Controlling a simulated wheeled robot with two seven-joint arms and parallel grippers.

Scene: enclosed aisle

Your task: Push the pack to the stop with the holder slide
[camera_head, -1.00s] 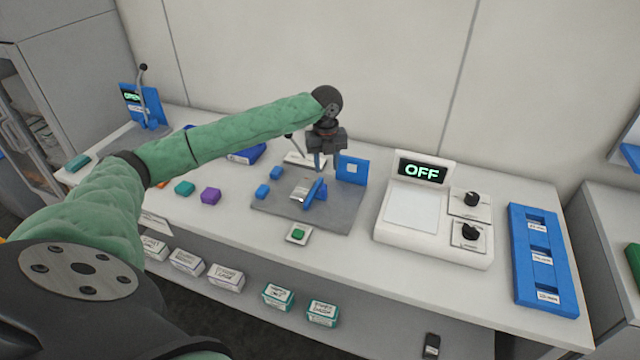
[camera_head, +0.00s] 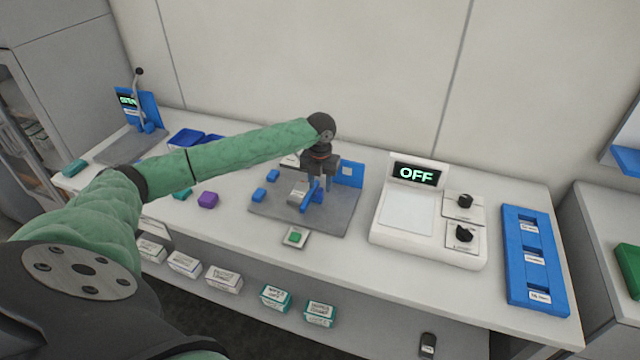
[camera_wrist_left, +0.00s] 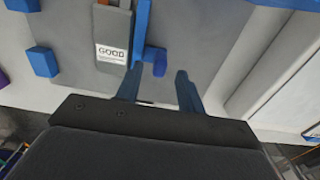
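The pack (camera_wrist_left: 113,40), grey with a white "GOOD" label, lies on the grey fixture plate (camera_head: 335,218); it also shows in the head view (camera_head: 298,190). The blue holder slide (camera_wrist_left: 142,22) stands along the pack's right side, with a blue handle (camera_wrist_left: 159,63) sticking out to the right. My left gripper (camera_head: 320,188) is low over the plate at the slide. In the wrist view its two fingers (camera_wrist_left: 160,90) are apart, with the handle just ahead of the gap between them. Whether a finger touches the slide I cannot tell. My right gripper is not in view.
Two small blue blocks (camera_head: 265,185) sit on the plate left of the pack; which part is the stop is unclear. A blue upright panel (camera_head: 349,174) stands behind. A green button (camera_head: 295,237) is in front. A white device reading "OFF" (camera_head: 416,175) stands right.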

